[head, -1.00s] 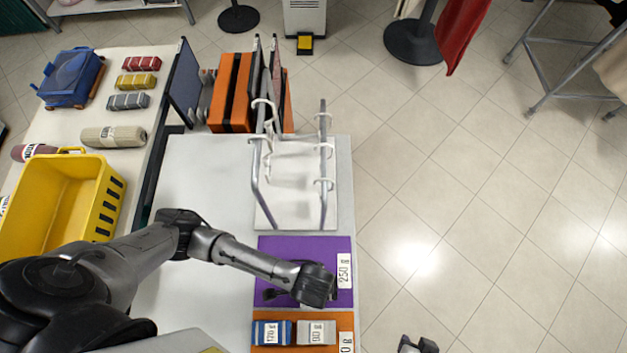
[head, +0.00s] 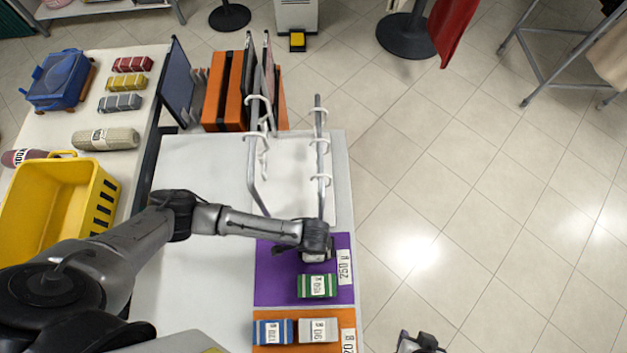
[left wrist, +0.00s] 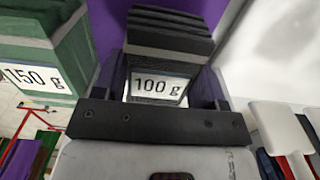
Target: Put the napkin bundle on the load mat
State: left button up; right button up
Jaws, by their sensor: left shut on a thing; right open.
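My left gripper (head: 314,250) is at the far edge of the purple mat (head: 275,290), which has a 250 g tag. It is shut on a dark grey napkin bundle labelled 100 g, which fills the middle of the left wrist view (left wrist: 160,70). In the head view the gripper mostly hides this bundle. A green bundle (head: 317,286) labelled 150 g lies on the purple mat, just nearer than the gripper; it also shows at the left of the left wrist view (left wrist: 40,60). I cannot tell whether the grey bundle touches the mat. My right gripper (head: 418,343) is open and empty over the floor.
A metal rack (head: 318,165) stands just beyond the purple mat. A yellow basket (head: 55,215) and several bundles are on the left table. The white tabletop (head: 205,280) is clear left of the mats.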

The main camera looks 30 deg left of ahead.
pick_arm(q)
jog(key=shift+f, duration=0.6)
jog(key=shift+f, duration=0.1)
jog(key=o, duration=1)
jog(key=shift+c, duration=0.2)
jog(key=shift+r+p, duration=0.7)
jog(key=shift+r, duration=0.05)
notch_tip(320, 180, up, 11)
jog(key=p, duration=1.2)
jog(key=shift+f, duration=0.15)
